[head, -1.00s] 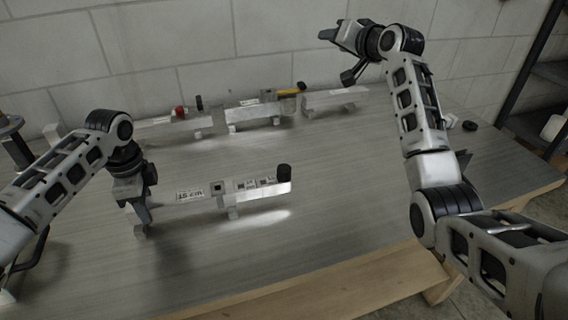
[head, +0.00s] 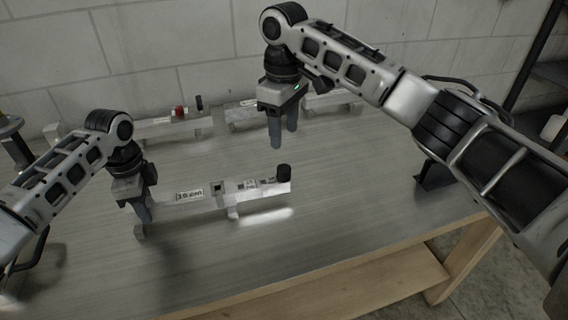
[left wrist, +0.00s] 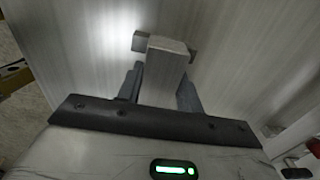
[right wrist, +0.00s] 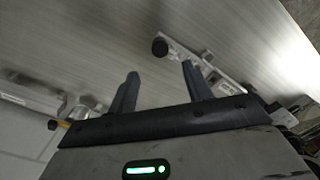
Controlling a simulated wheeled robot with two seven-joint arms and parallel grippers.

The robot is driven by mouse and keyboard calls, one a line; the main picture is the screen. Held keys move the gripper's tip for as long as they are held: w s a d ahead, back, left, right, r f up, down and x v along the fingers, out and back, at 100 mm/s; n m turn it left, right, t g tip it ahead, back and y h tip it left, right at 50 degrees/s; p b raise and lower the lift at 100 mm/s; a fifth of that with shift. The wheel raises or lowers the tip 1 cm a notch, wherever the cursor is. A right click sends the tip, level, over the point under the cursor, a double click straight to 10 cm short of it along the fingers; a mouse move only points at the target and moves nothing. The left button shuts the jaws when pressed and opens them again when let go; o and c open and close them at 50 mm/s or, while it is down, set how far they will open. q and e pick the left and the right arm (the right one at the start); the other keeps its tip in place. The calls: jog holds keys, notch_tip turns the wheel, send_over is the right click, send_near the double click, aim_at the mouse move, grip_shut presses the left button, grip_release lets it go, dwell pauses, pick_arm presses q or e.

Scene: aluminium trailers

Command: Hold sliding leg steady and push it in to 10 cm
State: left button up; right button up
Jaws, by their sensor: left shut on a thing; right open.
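The near aluminium trailer beam (head: 215,192) stands on the table with its sliding leg (head: 268,188) at the right end, topped by a black knob (head: 283,172). A label (head: 190,194) on the beam seems to read 10 cm. My left gripper (head: 143,212) is shut on the beam's left end; the left wrist view shows the beam end (left wrist: 166,58) between its fingers. My right gripper (head: 283,146) is open and empty, pointing down above the table behind the sliding leg. In the right wrist view the knob (right wrist: 160,47) shows beyond its fingers.
Behind, a row of other aluminium beams (head: 160,128) stands along the wall, one with a red knob (head: 180,111); my right arm hides part of the row. The table (head: 345,205) is clear to the right of the near beam, up to its wooden front edge.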

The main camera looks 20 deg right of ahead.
aim_at(284, 168)
notch_tip(284, 168, down, 10)
jog(key=shift+r, duration=0.1)
dwell(0.4)
grip_shut()
pick_arm(q)
jog(key=shift+d, duration=0.1)
pick_arm(e)
jog(key=a, duration=1)
jog(key=shift+w+a+r, duration=0.1)
jog(key=shift+w+a, duration=0.15)
jog(key=shift+a, duration=0.05)
jog(key=shift+c, duration=0.3)
grip_release()
jog(key=shift+o, duration=0.3)
